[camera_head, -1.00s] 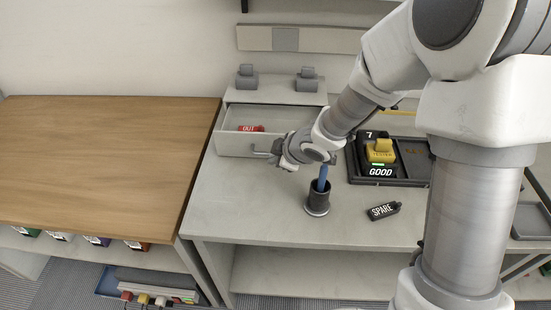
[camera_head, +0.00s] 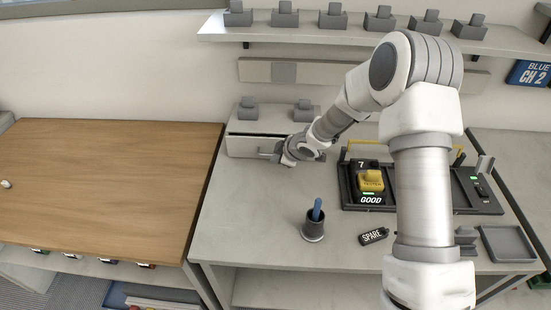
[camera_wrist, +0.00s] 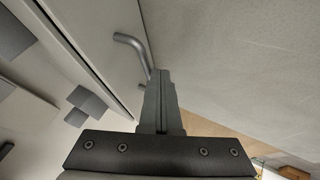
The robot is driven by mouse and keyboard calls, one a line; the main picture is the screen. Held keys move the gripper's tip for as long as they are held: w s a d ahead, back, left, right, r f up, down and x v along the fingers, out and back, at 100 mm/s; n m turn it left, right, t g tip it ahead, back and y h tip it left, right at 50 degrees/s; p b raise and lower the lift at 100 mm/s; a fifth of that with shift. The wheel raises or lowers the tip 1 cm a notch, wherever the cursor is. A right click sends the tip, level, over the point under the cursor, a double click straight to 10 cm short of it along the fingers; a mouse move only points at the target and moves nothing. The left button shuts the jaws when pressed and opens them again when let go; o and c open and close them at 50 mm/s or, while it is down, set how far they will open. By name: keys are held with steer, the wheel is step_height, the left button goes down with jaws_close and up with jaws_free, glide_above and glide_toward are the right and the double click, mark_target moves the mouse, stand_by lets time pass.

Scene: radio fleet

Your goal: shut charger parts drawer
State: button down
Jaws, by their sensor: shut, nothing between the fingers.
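The charger parts drawer (camera_head: 243,146) is in the grey cabinet at the back left of the grey bench. Its front sits at the cabinet face, and no inside shows. A thin dark line runs along the drawer's edge in the wrist view (camera_wrist: 90,40). Its bent metal handle (camera_wrist: 131,44) sticks out beside my fingers; I cannot tell whether they touch it. My gripper (camera_head: 281,153) is shut and empty at the right part of the drawer front; its closed fingers also show in the wrist view (camera_wrist: 161,95).
Two grey holders stand on the cabinet top (camera_head: 240,126). A cup (camera_head: 313,230) with a blue-handled item, a SPARE battery (camera_head: 373,236) and a black charger tray (camera_head: 420,203) with a yellow radio (camera_head: 371,181) are on the bench. The bench before the drawer is clear.

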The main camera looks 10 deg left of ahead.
steer(key=shift+w+r+p, duration=0.1)
steer(key=shift+w+p, duration=0.6)
steer(key=shift+w, duration=0.35)
